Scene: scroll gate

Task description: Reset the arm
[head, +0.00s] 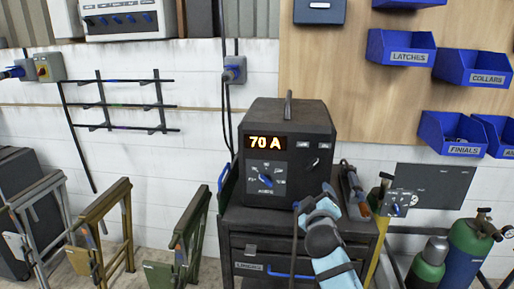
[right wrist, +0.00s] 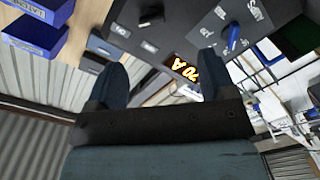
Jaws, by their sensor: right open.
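My right arm comes in from the bottom of the head view, and its right gripper (head: 313,197) is in front of the lower right of a dark welding machine (head: 313,168). The machine has a lit "70 A" display (head: 266,142) and a dial (head: 265,171) below it. In the right wrist view, my right gripper (right wrist: 162,72) has its two fingers apart with nothing held between them. The machine's front (right wrist: 195,25) and its tilted display (right wrist: 186,70) lie beyond the fingers. I cannot tell whether the gripper touches the machine. My left gripper is not in view.
The machine stands on a dark drawer cabinet (head: 262,243). Sawhorse-like stands (head: 105,225) are at the left. Blue bins (head: 401,47) hang on the board at the upper right. Green gas cylinders (head: 466,245) stand at the lower right.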

